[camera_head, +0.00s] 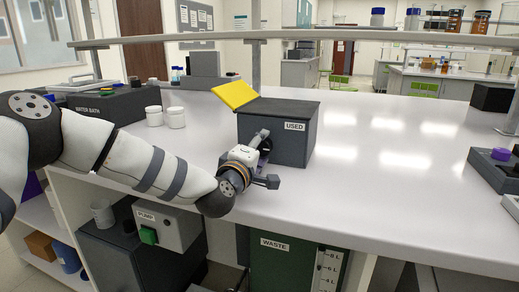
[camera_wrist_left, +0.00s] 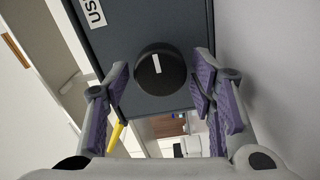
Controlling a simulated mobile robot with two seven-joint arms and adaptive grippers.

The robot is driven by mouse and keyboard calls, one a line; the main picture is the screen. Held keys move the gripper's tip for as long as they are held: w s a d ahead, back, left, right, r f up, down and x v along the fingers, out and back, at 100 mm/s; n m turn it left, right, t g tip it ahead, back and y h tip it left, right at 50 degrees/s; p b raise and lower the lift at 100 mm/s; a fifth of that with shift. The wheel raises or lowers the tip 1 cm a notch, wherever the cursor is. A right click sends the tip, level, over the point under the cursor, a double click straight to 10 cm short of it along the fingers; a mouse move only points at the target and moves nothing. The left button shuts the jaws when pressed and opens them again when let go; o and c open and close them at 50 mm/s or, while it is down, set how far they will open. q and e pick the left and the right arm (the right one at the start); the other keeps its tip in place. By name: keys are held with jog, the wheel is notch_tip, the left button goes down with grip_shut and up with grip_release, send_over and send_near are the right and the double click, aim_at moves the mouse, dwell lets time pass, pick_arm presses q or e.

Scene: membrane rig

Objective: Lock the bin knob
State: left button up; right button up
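The bin (camera_head: 295,148) is a dark grey box labelled USED on the white bench, with a yellow flap (camera_head: 236,93) tilted up at its top left. Its round black knob (camera_wrist_left: 160,70) is on the front face and carries a white mark, roughly parallel to the label's text. My left gripper (camera_head: 265,158) is in front of the bin's left part and mostly hides the knob in the head view. In the wrist view its purple-padded fingers (camera_wrist_left: 160,82) are open on either side of the knob, with visible gaps. My right gripper is not in view.
A black WATER BATH box (camera_head: 110,106) and two white jars (camera_head: 175,117) stand to the left. A shelf rail (camera_head: 330,36) crosses above the bench. The bench right of the bin is clear up to a dark tray (camera_head: 495,172). A PUMP box and a WASTE container are below.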

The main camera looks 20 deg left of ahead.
pick_arm(q)
jog(key=s, duration=1.2)
jog(key=shift+a, duration=0.25)
